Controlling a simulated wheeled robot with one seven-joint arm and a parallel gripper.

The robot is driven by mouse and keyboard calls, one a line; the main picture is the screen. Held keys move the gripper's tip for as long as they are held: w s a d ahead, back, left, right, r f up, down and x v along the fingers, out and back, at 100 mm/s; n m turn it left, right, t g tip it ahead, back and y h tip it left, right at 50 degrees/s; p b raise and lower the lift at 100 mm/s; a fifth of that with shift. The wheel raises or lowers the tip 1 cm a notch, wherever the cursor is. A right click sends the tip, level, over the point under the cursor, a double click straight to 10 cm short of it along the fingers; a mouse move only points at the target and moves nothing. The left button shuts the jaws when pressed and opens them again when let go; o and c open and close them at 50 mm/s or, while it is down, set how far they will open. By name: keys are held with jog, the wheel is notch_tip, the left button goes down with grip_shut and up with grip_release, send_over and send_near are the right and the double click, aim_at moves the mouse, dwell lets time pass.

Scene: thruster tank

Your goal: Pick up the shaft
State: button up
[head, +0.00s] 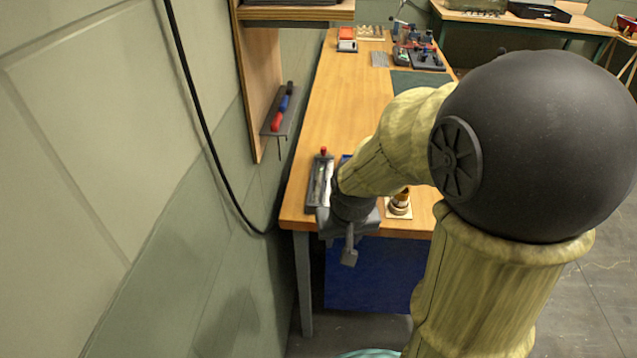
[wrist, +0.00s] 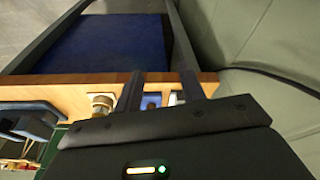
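I cannot surely tell which thing is the shaft. A pale metal bar (head: 328,182) lies along a dark narrow tray (head: 313,193) at the bench's near left and may be it. My gripper (head: 337,236) is at the bench's near edge, just in front of that tray. In the wrist view my gripper (wrist: 160,88) is open, its two dark fingers apart. Behind the gap a small blue thing (wrist: 151,100) and a pale thing (wrist: 176,98) show on the bench. The gripper body hides their lower parts.
A brass-topped round part (head: 400,203) stands on a pale base right of my gripper. The wooden bench (head: 325,110) runs along the wall. A shelf with red and blue-handled tools (head: 280,112) hangs at left. Mid-bench is mostly clear.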

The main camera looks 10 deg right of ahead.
jog(key=w+r+m+p, duration=0.1)
jog(key=w+r, duration=0.4)
jog(key=w, duration=0.4)
jog(key=w+a+r+m+t+h+p, duration=0.1)
jog(key=w+r+m+p, duration=0.1)
jog(key=w+r, duration=0.3)
jog(key=w, duration=0.4)
jog(key=shift+a+r, duration=0.15)
jog(key=shift+a, duration=0.15)
jog(key=p, duration=0.1)
send_over(319, 184)
jog(key=s, duration=0.2)
jog(key=f, duration=1.1)
jog(key=shift+s+a+f, duration=0.1)
jog(key=shift+a+f, duration=0.05)
jog(key=shift+a, duration=0.2)
jog(key=shift+f, duration=0.1)
jog(key=x, duration=0.5)
jog(key=shift+a+p, duration=0.1)
jog(key=shift+p, duration=0.3)
jog(key=shift+s, duration=0.1)
